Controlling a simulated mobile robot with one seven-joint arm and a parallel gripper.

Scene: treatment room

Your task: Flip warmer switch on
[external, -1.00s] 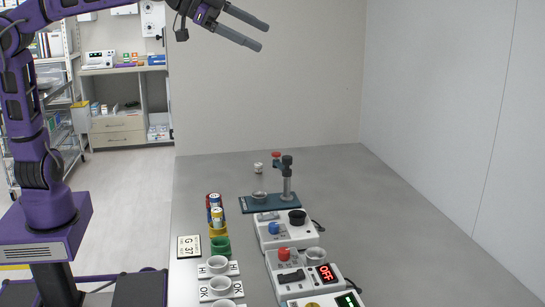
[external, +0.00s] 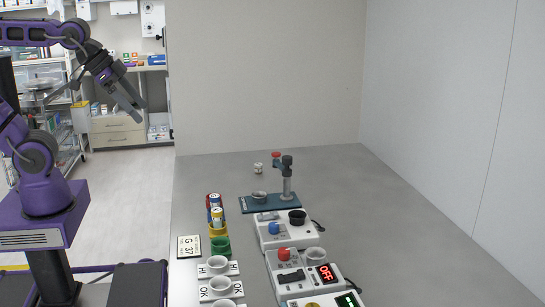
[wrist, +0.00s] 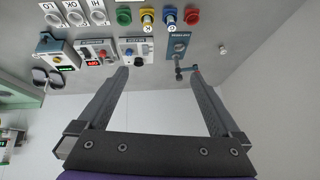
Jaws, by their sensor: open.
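My gripper (external: 136,111) is open and empty, left of the table and well away from the box. Its two fingers (wrist: 160,73) are spread wide in the wrist view, with nothing between them up close.
A blue-knob box (external: 270,240) stands behind the warmer, and a box with a green display (external: 346,300) in front. Labelled cups (external: 219,284), coloured holders (external: 220,246) and a teal stand (external: 250,204) share the table. The table's right side is clear.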

